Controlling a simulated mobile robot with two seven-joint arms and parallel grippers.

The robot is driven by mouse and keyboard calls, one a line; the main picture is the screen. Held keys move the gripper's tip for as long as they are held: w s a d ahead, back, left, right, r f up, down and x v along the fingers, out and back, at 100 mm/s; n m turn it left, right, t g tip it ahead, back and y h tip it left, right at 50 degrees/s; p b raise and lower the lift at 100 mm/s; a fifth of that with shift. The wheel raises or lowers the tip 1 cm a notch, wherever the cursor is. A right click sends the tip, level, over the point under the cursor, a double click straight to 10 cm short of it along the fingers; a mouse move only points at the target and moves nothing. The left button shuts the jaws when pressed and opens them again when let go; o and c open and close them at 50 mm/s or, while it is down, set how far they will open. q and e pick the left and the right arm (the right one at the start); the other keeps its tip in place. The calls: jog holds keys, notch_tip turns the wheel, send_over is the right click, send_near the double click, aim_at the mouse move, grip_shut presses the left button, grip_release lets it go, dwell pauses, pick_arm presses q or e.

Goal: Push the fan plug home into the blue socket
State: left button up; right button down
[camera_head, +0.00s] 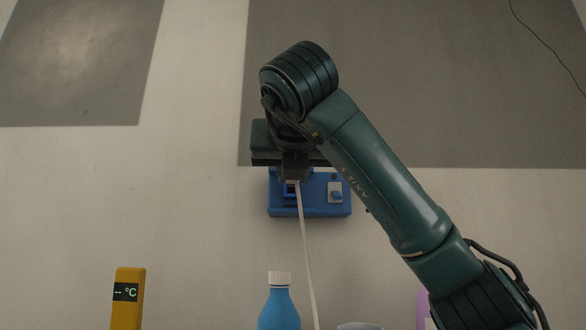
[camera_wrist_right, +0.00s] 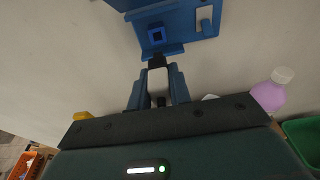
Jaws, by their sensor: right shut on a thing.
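The blue socket unit (camera_head: 310,208) is on the pale wall. In the right wrist view it shows at the top (camera_wrist_right: 187,20), with a square blue opening (camera_wrist_right: 157,34). My right gripper (camera_head: 294,178) is in front of its upper left part and hides some of it. In the right wrist view my right gripper's fingers (camera_wrist_right: 157,70) are shut on the dark fan plug (camera_wrist_right: 157,62), just below the opening in the picture. The plug appears outside the opening; I cannot tell the gap. A pale cord (camera_head: 306,245) hangs down from the gripper. My left gripper is not in view.
A light-coloured switch (camera_head: 335,192) is on the socket unit's right. Below stand a blue bottle (camera_head: 279,310) with a white cap and a yellow thermometer (camera_head: 128,300). A purple bottle (camera_wrist_right: 269,96) and a green bin (camera_wrist_right: 303,140) are at the right in the wrist view.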

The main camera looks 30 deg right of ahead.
jog(key=x, duration=0.2)
jog(key=p+x, duration=0.1)
jog(key=shift+w+d+r, duration=0.1)
jog(key=shift+w+r, duration=0.1)
jog(key=shift+r, duration=0.15)
jog(key=shift+w+d, duration=0.4)
jog(key=shift+w, duration=0.15)
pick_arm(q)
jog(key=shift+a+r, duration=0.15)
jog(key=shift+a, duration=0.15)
pick_arm(e)
jog(key=shift+w, duration=0.1)
jog(key=shift+f, duration=0.1)
dwell(0.6)
pick_arm(q)
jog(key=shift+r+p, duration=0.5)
jog(key=shift+p, duration=0.15)
pick_arm(e)
jog(key=shift+r+x, duration=0.15)
jog(key=shift+x, duration=0.65)
jog(key=shift+r+x, duration=0.15)
jog(key=shift+x, duration=0.7)
jog(key=c, duration=1.3)
grip_release()
jog(key=shift+w+d, duration=0.1)
jog(key=shift+w, duration=0.05)
jog(key=shift+o, duration=0.5)
